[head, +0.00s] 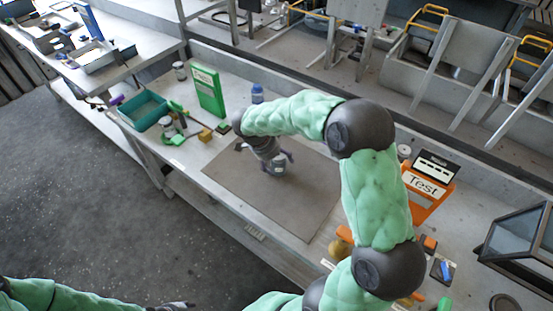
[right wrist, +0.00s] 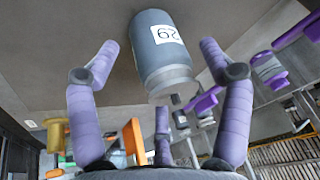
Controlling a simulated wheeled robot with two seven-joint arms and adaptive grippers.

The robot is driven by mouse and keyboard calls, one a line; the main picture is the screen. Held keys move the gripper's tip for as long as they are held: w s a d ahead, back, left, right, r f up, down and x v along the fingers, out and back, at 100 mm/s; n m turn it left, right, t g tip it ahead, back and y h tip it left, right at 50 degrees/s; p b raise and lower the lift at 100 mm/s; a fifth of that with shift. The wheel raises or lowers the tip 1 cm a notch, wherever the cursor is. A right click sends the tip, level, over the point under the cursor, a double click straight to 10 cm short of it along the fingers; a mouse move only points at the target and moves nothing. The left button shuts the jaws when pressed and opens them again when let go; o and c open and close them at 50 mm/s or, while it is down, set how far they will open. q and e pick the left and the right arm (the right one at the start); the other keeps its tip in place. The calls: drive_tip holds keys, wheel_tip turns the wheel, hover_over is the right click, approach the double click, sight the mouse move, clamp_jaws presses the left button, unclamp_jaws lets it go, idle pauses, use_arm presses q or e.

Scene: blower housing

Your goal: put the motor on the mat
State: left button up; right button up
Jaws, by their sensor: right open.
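The motor (head: 279,167) is a grey cylinder standing on the brown-grey mat (head: 310,205). In the right wrist view the motor (right wrist: 155,60) shows a white label reading 29, with the mat (right wrist: 60,50) behind it. My right gripper (head: 267,158) is over the mat at the motor. In the right wrist view its purple fingers (right wrist: 159,48) are spread on either side of the motor, with visible gaps. My left gripper (head: 178,305) is dark and small at the bottom edge of the head view, away from the table; its fingers are unclear.
A teal bin (head: 143,112), a green board (head: 209,92) and small parts stand left of the mat. A blue bottle (head: 257,94) stands behind it. The front of the mat is clear.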

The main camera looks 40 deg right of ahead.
drive_tip(key=p+v, duration=0.3)
drive_tip(key=v, duration=0.9)
drive_tip(key=shift+p, duration=0.3)
